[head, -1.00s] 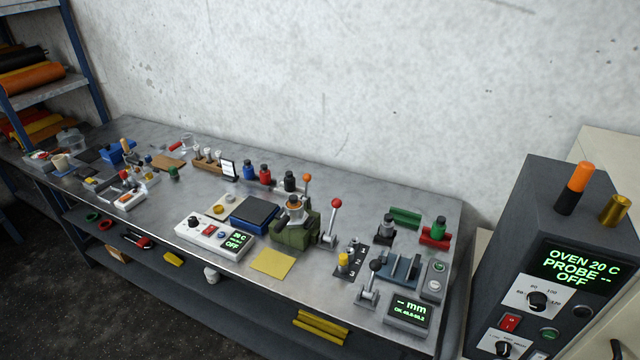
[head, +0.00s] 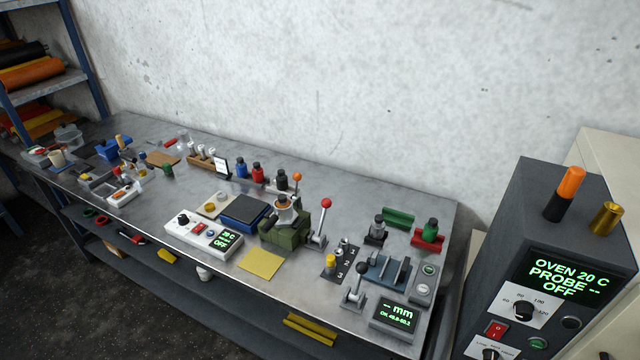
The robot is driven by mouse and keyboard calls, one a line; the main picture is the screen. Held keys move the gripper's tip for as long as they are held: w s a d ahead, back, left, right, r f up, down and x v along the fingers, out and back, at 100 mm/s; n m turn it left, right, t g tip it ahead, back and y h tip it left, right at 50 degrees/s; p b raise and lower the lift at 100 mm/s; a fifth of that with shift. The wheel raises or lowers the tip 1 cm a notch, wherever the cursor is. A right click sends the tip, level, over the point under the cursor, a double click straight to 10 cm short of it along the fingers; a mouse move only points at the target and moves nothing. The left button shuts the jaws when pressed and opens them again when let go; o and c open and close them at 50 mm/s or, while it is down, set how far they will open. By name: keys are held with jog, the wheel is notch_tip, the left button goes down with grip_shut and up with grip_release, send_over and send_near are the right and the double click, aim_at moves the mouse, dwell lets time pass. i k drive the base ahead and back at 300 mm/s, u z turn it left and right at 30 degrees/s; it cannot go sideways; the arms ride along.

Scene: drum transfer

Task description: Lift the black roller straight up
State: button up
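The black roller (head: 282,181) stands upright toward the back of the metal bench (head: 345,185), at the right end of a row with a blue roller (head: 241,168) and a red roller (head: 257,172). Its lower part is close behind the green press (head: 283,231) in the picture, and I cannot tell clearly what it rests in. My gripper is not in view.
A lever with a red ball (head: 325,203) and one with an orange ball (head: 297,177) rise near the black roller. A dark blue pad (head: 246,212) lies in front. An oven (head: 545,235) stands at the right. Bare bench lies at the back right.

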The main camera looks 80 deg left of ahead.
aim_at(281, 179)
jog(key=z, duration=0.75)
jog(key=k, duration=2.2)
jog(key=u, duration=1.6)
